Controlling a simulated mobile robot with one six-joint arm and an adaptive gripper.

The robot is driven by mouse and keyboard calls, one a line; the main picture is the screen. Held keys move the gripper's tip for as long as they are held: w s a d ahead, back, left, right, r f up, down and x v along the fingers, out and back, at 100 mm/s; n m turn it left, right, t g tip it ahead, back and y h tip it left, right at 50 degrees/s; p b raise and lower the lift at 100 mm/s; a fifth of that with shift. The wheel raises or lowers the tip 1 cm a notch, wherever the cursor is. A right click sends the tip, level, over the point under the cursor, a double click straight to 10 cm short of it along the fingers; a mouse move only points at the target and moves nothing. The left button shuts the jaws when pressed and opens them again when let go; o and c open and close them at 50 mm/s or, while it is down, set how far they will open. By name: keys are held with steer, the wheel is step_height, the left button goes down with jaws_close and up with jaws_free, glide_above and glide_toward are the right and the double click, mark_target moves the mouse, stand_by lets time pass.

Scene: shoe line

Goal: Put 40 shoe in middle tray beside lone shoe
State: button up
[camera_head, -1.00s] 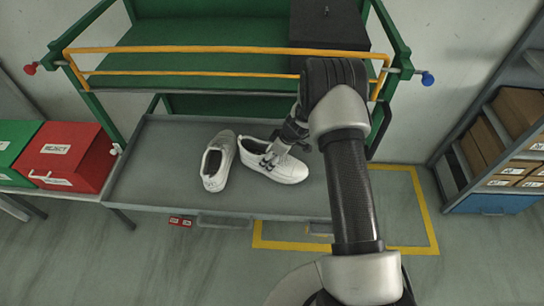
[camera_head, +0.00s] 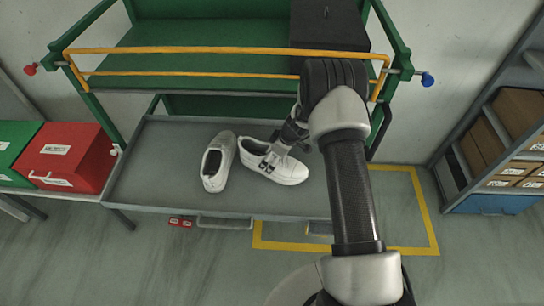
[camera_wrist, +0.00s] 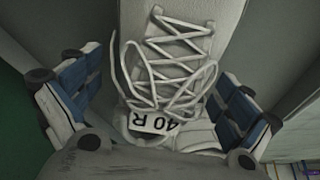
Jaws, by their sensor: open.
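Two white shoes sit side by side on a grey tray (camera_head: 140,190) below the green shelf. The left white shoe (camera_head: 217,162) points away at a slight slant. The right white shoe (camera_head: 285,172) lies at an angle next to it, close at the heel end. My gripper (camera_head: 272,160) is at the right shoe. In the wrist view my gripper (camera_wrist: 160,115) is open, its blue-and-white fingers on either side of the laced shoe (camera_wrist: 180,45). A label (camera_wrist: 153,123) reading "40 R" shows on that shoe. My wrist hides part of the right shoe in the head view.
A yellow rail (camera_head: 230,50) runs in front of the green shelf above the tray. A black box (camera_head: 328,28) stands on the shelf. A red REJECT bin (camera_head: 75,155) is at the left. Shelves with brown boxes (camera_head: 515,110) are at the right.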

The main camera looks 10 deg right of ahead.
steer(key=p+v, duration=0.2)
steer(key=v, duration=1)
steer(key=s+a+r+m, duration=0.25)
steer(key=s+r, duration=0.35)
steer(key=r, duration=0.6)
steer(key=s+a+r+m, duration=0.1)
steer(key=s+a+r, duration=0.4)
steer(key=r, duration=0.7)
steer(key=s+d+r+m+t+h, duration=0.1)
steer(key=s+r+m, duration=0.2)
steer(key=s, duration=0.8)
steer(key=s+d+r+m+h, duration=0.1)
steer(key=s+r+m+h, duration=0.1)
steer(key=s, duration=1)
steer(key=shift+r+m+t, duration=0.4)
steer(key=shift+r+m, duration=0.2)
steer(key=shift+m, duration=0.05)
steer(key=shift+c, duration=0.5)
